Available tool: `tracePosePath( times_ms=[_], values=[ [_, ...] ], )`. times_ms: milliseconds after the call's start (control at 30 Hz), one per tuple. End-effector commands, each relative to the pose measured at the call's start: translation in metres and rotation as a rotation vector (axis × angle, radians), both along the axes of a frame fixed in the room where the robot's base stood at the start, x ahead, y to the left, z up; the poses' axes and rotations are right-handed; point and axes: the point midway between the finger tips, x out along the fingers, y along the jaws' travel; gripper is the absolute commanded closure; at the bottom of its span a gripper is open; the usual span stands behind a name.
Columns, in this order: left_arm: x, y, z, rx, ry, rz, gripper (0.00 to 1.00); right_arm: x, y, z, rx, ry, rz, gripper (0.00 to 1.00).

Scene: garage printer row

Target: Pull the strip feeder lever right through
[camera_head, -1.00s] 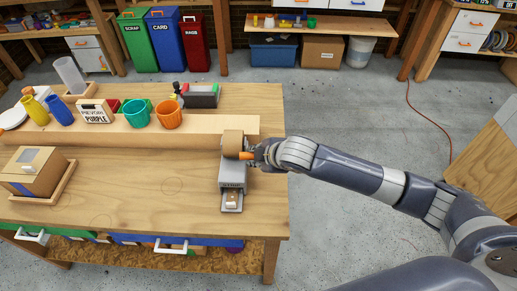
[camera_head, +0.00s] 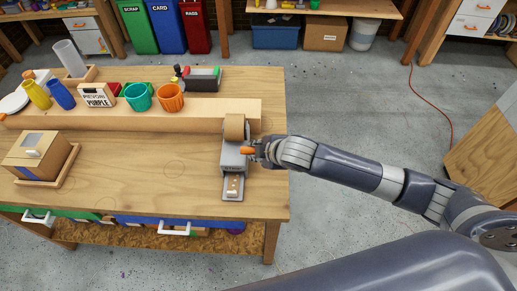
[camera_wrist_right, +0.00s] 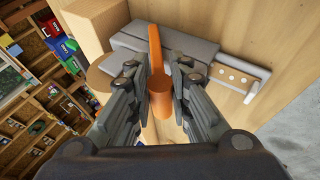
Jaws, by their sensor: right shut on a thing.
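The strip feeder (camera_head: 232,162) is a grey box with a brown roll (camera_head: 234,127) on top, standing near the right end of the wooden workbench. A short tan strip with pale dots (camera_head: 233,186) lies on its front tongue; it also shows in the right wrist view (camera_wrist_right: 232,77). The orange lever (camera_head: 246,150) is on the feeder's right side. My right gripper (camera_head: 257,150) reaches in from the right and is shut on the lever. In the right wrist view the lever (camera_wrist_right: 157,80) stands between the two fingers. My left gripper is out of view.
A long wooden ledge (camera_head: 150,115) runs behind the feeder. Teal (camera_head: 138,97) and orange (camera_head: 170,97) cups stand beyond it. A cardboard box (camera_head: 38,152) on a tray is at the left. The bench between box and feeder is clear.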

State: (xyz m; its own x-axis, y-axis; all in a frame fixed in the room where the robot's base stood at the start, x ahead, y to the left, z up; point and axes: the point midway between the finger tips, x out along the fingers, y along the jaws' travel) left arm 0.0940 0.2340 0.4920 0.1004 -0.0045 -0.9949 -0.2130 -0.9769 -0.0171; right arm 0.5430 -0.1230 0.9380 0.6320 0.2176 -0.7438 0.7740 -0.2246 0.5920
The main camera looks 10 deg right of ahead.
Motion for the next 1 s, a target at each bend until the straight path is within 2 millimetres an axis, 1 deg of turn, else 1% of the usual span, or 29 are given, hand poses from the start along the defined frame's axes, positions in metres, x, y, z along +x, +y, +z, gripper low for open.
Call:
tracePosePath(
  times_ms=[33, 67, 100, 133, 367, 467, 567, 667, 767, 1000],
  values=[
    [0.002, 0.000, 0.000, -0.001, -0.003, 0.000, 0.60, -0.004, 0.002, -0.004, 0.001, 0.011, 0.004, 0.79],
    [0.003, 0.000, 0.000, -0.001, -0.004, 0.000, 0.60, -0.004, 0.002, -0.004, 0.001, 0.011, 0.004, 0.73],
    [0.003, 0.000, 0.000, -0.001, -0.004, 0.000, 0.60, -0.004, 0.002, -0.004, 0.001, 0.011, 0.004, 0.64],
    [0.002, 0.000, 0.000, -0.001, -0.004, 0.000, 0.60, -0.004, 0.002, -0.004, 0.001, 0.010, 0.005, 0.60],
    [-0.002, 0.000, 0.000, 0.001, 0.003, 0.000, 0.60, -0.002, 0.001, -0.002, 0.000, 0.007, 0.002, 0.60],
    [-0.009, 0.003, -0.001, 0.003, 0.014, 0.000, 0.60, -0.002, 0.000, -0.001, 0.000, 0.005, 0.002, 0.60],
    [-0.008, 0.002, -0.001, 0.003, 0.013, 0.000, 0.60, -0.005, -0.002, 0.003, -0.002, 0.005, 0.001, 0.60],
    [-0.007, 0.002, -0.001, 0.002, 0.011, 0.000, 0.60, -0.013, -0.004, 0.013, 0.000, 0.002, 0.003, 0.60],
    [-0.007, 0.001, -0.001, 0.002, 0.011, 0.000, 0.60, -0.025, -0.008, 0.026, -0.001, 0.003, 0.004, 0.60],
    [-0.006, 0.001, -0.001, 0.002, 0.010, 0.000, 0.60, -0.055, -0.018, 0.062, -0.001, 0.004, 0.003, 0.60]
  ],
)
